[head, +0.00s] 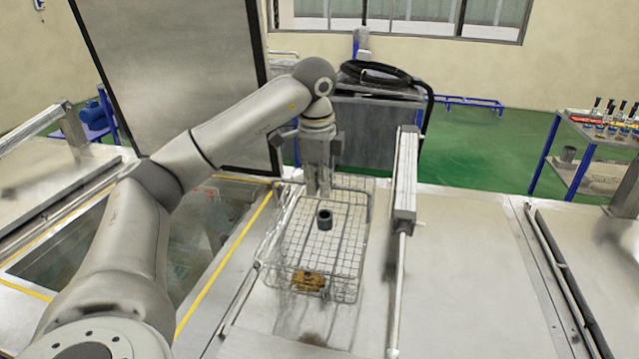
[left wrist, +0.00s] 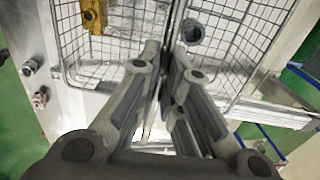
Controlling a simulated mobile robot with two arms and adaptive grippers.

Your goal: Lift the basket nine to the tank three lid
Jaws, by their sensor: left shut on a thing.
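A wire basket (head: 362,215) is over the pale metal lid surface (head: 450,290) in the middle of the head view. It holds a dark ring-shaped part (head: 324,219) and a yellow-orange part (head: 308,281). My left gripper (head: 318,192) points down at the basket's far side and is shut on its wire frame. In the left wrist view the fingers (left wrist: 168,85) close at the basket's edge (left wrist: 75,82), with the ring (left wrist: 192,31) and yellow part (left wrist: 95,14) inside. I cannot tell whether the basket touches the surface. My right gripper is not in view.
An open tank (head: 90,245) with yellow-taped edges lies left of the basket, with a large raised panel (head: 165,70) behind it. A pneumatic cylinder (head: 403,180) stands close on the basket's right. A side table (head: 590,130) with small items is far right.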

